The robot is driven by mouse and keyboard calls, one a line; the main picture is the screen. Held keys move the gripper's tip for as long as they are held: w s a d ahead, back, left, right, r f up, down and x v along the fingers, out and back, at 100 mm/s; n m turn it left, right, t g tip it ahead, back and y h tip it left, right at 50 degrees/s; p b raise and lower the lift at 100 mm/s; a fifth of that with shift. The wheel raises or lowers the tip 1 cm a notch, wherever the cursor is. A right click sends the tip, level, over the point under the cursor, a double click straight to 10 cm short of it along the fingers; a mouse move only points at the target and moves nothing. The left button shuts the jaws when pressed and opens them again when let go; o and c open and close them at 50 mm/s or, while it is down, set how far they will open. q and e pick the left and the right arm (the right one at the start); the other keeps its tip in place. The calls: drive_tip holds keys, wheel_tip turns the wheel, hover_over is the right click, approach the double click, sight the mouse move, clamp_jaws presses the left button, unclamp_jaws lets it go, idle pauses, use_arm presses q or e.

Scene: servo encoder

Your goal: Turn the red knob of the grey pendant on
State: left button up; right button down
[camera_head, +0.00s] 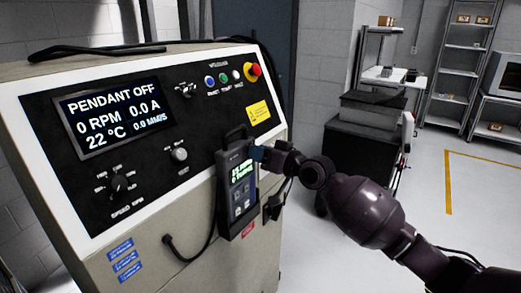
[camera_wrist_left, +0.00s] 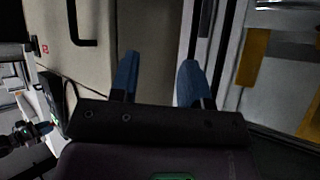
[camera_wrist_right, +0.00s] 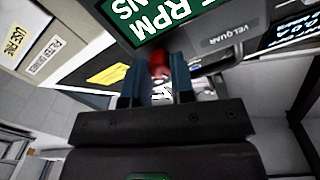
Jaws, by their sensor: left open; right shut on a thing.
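The grey pendant (camera_head: 240,208) hangs upright on the front of the machine, its small green screen lit. My right gripper (camera_head: 258,153) is at the pendant's upper right side. In the right wrist view the red knob (camera_wrist_right: 158,60) sits between the blue fingertips of my right gripper (camera_wrist_right: 155,72), which are shut on it. The knob is hidden in the head view. The machine display (camera_head: 112,115) reads PENDANT OFF, 0 RPM, 0.0 A. My left gripper (camera_wrist_left: 158,80) is open and empty in the left wrist view; it is not seen in the head view.
The machine panel (camera_head: 55,190) carries a black speed dial (camera_head: 120,183), a silver knob (camera_head: 180,154), several small buttons and a red emergency button (camera_head: 255,69). A black cable (camera_head: 185,255) loops below the pendant. A dark cabinet (camera_head: 360,145) stands behind my right arm.

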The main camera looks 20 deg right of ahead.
use_arm(q)
drive_tip(key=r+p, duration=0.2)
drive_tip(key=r, duration=0.1)
drive_tip(key=w+r+p, duration=0.1)
drive_tip(key=r+p, duration=0.1)
drive_tip(key=shift+r, duration=0.25)
use_arm(e)
drive_tip(key=m, duration=0.8)
use_arm(q)
drive_tip(key=shift+s, duration=0.2)
use_arm(e)
drive_tip(key=shift+m, duration=0.3)
drive_tip(key=c, duration=1)
unclamp_jaws()
use_arm(q)
drive_tip(key=shift+w+r, duration=0.1)
drive_tip(key=shift+w, duration=0.15)
use_arm(e)
drive_tip(key=shift+o, duration=0.2)
drive_tip(key=shift+d, duration=0.1)
